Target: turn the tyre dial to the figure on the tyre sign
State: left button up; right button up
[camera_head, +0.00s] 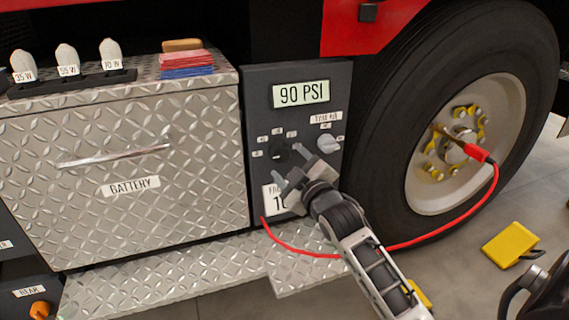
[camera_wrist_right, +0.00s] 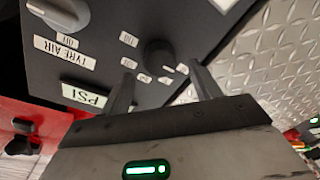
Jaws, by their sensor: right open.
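The dark panel (camera_head: 256,105) beside the tyre carries a display (camera_head: 301,94) reading 90 PSI. The black dial (camera_head: 280,153) sits below it, ringed by small labels too small to read. The white tyre sign (camera_head: 270,202) is lower on the panel; my gripper covers part of it, and only a leading 1 of its figure shows. My right gripper (camera_head: 290,167) is open in front of the panel, close to the dial. In the right wrist view the dial (camera_wrist_right: 159,53) lies just beyond and between the open fingertips (camera_wrist_right: 162,82), apparently not gripped.
A pale TYRE AIR knob (camera_head: 327,143) sits right of the dial. A red hose (camera_head: 440,236) runs from the panel's foot to the wheel (camera_head: 465,145). The battery box (camera_head: 125,170) stands left, a tread-plate step (camera_head: 180,277) below. A yellow block (camera_head: 510,244) lies on the floor.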

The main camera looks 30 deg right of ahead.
aim_at(282, 156)
pick_arm(q)
jog(key=shift+d+b, duration=0.15)
jog(key=shift+b, duration=0.15)
pick_arm(e)
jog(key=shift+w+d, duration=0.15)
jog(key=shift+w, duration=0.65)
jog(key=shift+w+d, duration=0.1)
jog(key=shift+w, duration=0.7)
pick_arm(q)
jog(key=shift+w+r, duration=0.1)
jog(key=shift+r, duration=0.1)
pick_arm(e)
jog(key=c, duration=1)
pick_arm(q)
jog(key=shift+w+r, duration=0.1)
jog(key=shift+r, duration=0.05)
